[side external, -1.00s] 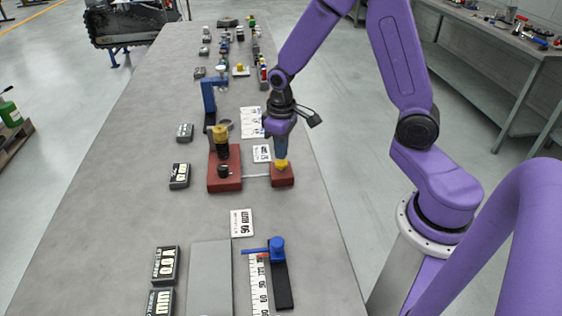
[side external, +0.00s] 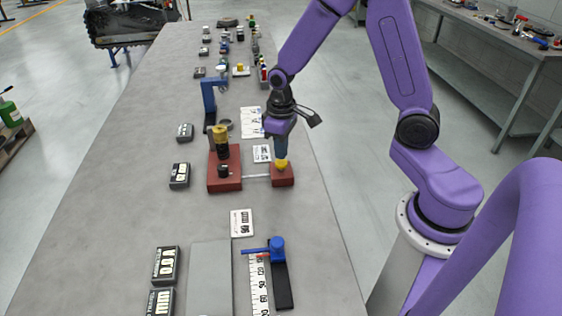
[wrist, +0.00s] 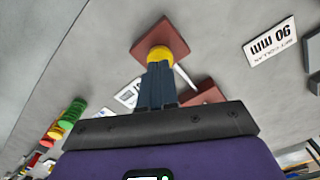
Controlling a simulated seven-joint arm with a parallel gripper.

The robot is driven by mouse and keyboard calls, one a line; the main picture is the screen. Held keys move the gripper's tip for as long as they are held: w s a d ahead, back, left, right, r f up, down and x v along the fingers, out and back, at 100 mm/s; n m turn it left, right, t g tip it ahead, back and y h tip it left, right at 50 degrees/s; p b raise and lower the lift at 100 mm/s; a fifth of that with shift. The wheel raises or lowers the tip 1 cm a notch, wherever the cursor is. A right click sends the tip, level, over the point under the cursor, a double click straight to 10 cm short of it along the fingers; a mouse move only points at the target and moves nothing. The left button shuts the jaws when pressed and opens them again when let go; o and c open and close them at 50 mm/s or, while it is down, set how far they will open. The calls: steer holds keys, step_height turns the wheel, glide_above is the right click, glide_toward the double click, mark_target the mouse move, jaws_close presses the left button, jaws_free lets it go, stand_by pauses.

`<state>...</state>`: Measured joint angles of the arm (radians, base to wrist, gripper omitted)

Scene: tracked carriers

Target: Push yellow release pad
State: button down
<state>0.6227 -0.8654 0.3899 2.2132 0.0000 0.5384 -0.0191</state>
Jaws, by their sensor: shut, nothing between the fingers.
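The yellow release pad (side external: 281,164) sits on a small red block (side external: 283,177) near the table's right edge. It also shows in the wrist view (wrist: 155,54), just beyond the fingertips. My gripper (side external: 281,156) is shut and empty, pointing down with its fingertips at the top of the pad. In the wrist view the closed fingers (wrist: 158,66) overlap the pad's near side. I cannot tell how far the pad is pressed. A thin pale rod (side external: 256,177) joins the small block to a larger red base (side external: 226,184), which carries a yellow and black cylinder (side external: 221,141).
A blue stand (side external: 209,98) rises behind the red base. A blue-handled slider on a black rail (side external: 281,280), a ruler strip (side external: 259,285) and a grey plate (side external: 211,280) lie in front. Several small items line the far table. The table's left side is mostly clear.

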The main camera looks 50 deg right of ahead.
steer(key=shift+f, duration=0.2)
steer(key=shift+f, duration=1.05)
steer(key=shift+r, duration=2.3)
steer(key=s+a+r+n, duration=0.2)
steer(key=s+r+n, duration=0.1)
steer(key=s, duration=0.4)
steer(key=s+a+r+n, duration=0.2)
steer(key=s+n, duration=0.1)
steer(key=s, duration=0.5)
steer(key=s+a+r+n, duration=0.2)
steer(key=s+r+n, duration=0.1)
steer(key=s, duration=0.5)
steer(key=shift+s+r+n, duration=0.15)
steer(key=shift+r+n, duration=0.15)
steer(key=shift+r, duration=0.05)
